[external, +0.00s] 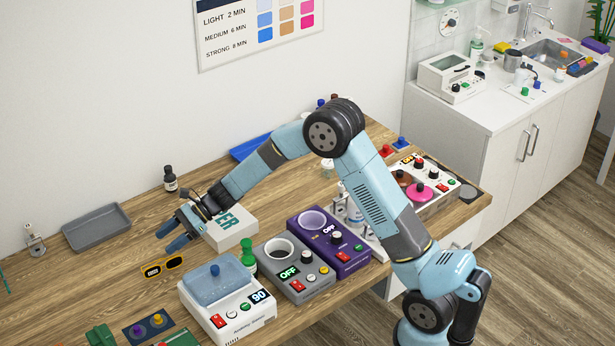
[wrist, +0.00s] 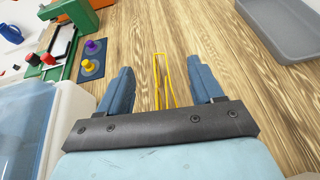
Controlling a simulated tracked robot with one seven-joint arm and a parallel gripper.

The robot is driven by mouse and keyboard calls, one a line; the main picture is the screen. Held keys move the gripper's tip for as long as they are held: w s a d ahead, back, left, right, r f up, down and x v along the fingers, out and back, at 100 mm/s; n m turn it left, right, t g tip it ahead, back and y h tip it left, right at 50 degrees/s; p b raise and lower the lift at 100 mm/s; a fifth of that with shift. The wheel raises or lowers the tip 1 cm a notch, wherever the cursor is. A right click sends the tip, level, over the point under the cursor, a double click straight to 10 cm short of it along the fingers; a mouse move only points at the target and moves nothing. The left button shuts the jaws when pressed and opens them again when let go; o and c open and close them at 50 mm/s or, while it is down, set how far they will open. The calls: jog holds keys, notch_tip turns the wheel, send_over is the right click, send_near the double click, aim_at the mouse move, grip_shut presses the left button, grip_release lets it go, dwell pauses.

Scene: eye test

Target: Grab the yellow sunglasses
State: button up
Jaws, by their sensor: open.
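The yellow sunglasses (external: 164,267) lie on the wooden table in the external view, with dark lenses. In the wrist view the sunglasses (wrist: 167,76) show as thin yellow lines between my two fingers, partly hidden by the gripper body. My gripper (external: 167,239) is open and empty, with blue fingers spread apart. In the external view it appears above the table, just beyond the sunglasses in the picture. In the wrist view the fingers of my gripper (wrist: 159,70) stand on either side of the sunglasses; the exact height gap cannot be told.
A white device with a blue translucent lid (external: 215,284) stands close to the right of the sunglasses. A grey tray (external: 97,228) lies to the left. A white box (external: 230,232) is under my forearm. A dark plate with two knobs (external: 148,327) lies nearer the front.

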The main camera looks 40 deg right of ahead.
aim_at(165, 259)
jog(key=shift+f, duration=1.85)
notch_tip(165, 259, down, 2)
jog(key=shift+f, duration=0.2)
jog(key=shift+x, duration=1.2)
jog(key=shift+a+f, duration=0.2)
jog(key=shift+a, duration=0.1)
jog(key=c, duration=1)
jog(key=shift+c, duration=0.2)
jog(key=shift+r, duration=0.1)
